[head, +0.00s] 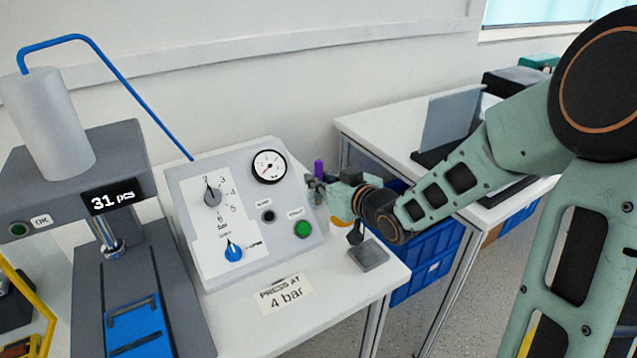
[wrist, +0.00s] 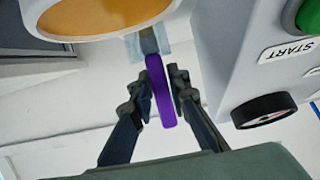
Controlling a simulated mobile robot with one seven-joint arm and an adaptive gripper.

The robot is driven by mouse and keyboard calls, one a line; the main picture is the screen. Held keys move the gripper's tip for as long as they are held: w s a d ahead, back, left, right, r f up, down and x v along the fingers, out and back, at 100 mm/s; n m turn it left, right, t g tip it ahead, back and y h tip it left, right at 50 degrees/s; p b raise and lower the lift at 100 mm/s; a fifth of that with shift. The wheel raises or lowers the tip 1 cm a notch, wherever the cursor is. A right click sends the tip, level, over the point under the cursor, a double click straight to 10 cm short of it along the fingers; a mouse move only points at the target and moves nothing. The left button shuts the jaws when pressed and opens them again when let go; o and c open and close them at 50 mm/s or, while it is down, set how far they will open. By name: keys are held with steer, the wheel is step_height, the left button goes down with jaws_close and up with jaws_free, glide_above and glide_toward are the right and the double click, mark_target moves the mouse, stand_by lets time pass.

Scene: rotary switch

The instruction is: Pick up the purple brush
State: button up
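The purple brush (wrist: 161,92) stands between the two fingers of my gripper (wrist: 160,88) in the wrist view, with both fingertips close against its sides. A brownish end and a pale blue piece (wrist: 149,43) show at its far end. In the head view only a short purple part of the brush (head: 318,168) shows above my gripper (head: 320,188), just right of the sloped panel. The lower part of the brush is hidden there by the gripper.
The grey control panel (head: 185,235) with dials and buttons is close on the gripper's left. A round white thing with an orange face (wrist: 105,14) is close by in the wrist view.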

mark_target(318, 161)
jaws_close()
step_height(318, 161, up, 10)
steer(key=p, duration=0.4)
steer(key=shift+p, duration=0.3)
stand_by(1.4)
